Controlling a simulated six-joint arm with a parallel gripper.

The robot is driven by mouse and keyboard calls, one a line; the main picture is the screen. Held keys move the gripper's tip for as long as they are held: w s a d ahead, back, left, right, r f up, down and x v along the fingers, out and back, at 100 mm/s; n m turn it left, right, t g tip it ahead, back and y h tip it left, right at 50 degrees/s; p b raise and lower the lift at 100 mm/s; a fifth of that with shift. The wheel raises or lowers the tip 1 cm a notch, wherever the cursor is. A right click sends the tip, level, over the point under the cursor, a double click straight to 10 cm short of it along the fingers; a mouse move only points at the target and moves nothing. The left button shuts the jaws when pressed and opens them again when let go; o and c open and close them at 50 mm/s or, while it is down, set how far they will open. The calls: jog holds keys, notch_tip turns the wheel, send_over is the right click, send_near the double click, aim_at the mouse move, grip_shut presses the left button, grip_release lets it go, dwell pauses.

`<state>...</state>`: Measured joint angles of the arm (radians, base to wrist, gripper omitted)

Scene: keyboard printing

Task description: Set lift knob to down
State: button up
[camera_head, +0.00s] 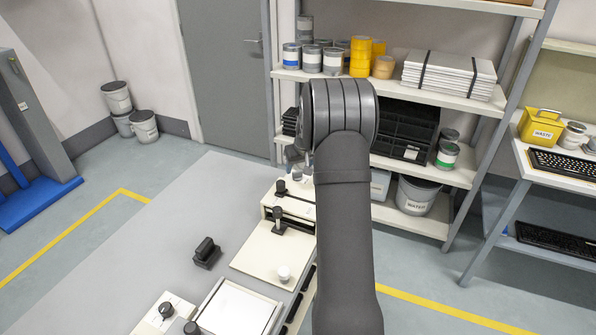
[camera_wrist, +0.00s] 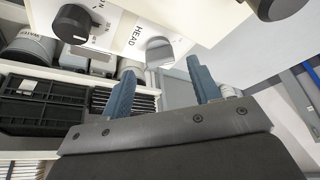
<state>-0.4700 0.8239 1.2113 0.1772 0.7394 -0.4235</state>
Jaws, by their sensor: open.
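My gripper (camera_wrist: 161,66) is open in the wrist view, with two blue fingers apart and nothing held between them. A grey knob (camera_wrist: 158,51) on a cream panel (camera_wrist: 118,22) appears just beyond the fingertips, beside the word HEAD; I cannot tell whether they touch. A black knob (camera_wrist: 74,23) with small lettering is at the upper left, and a large dark knob (camera_wrist: 280,6) is at the upper right. No readable label names the lift knob, so I cannot tell which it is.
In the head view, black knobs (camera_head: 277,214) and a white knob (camera_head: 284,273) stand on cream units on the grey table (camera_head: 150,245). A black block (camera_head: 207,252) lies left of them. A loaded shelf (camera_head: 395,169) stands behind. The table's left side is clear.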

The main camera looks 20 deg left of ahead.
aim_at(298, 172)
jog(key=shift+x, duration=1.65)
jog(key=c, duration=1)
